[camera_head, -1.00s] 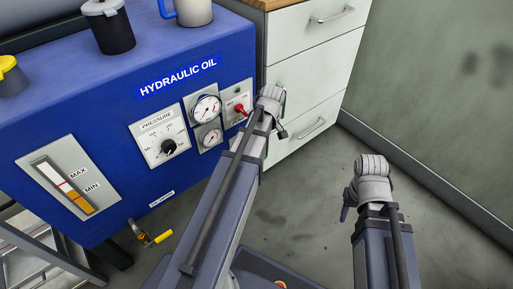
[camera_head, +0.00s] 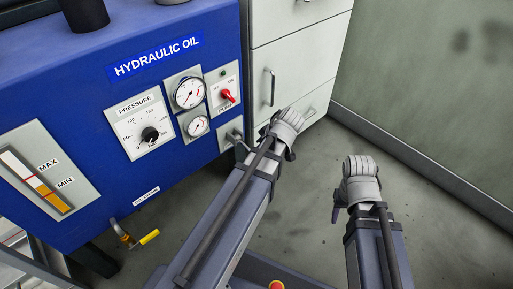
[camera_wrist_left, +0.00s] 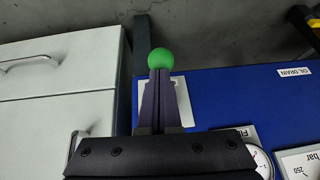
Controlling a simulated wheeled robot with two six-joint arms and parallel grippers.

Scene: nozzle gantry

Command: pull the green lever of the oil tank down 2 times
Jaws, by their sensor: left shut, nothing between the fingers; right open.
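The blue oil tank (camera_head: 92,85) stands at the left in the head view. A grey plate (camera_head: 231,133) sits low on its right side, partly behind my left arm. The lever's green ball (camera_wrist_left: 161,59) shows in the left wrist view, just beyond the tips of my left gripper (camera_wrist_left: 160,74). That gripper is shut and empty; whether it touches the ball I cannot tell. The lever's shaft is hidden behind the fingers. In the head view my left arm hides the lever. My right gripper (camera_head: 337,210) is open and empty, away from the tank over the floor.
White drawers (camera_head: 300,72) stand close to the tank's right side. A red switch (camera_head: 227,95) and round gauges (camera_head: 189,92) are on the tank front. A yellow-handled valve (camera_head: 148,237) is below. The floor at the right is clear.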

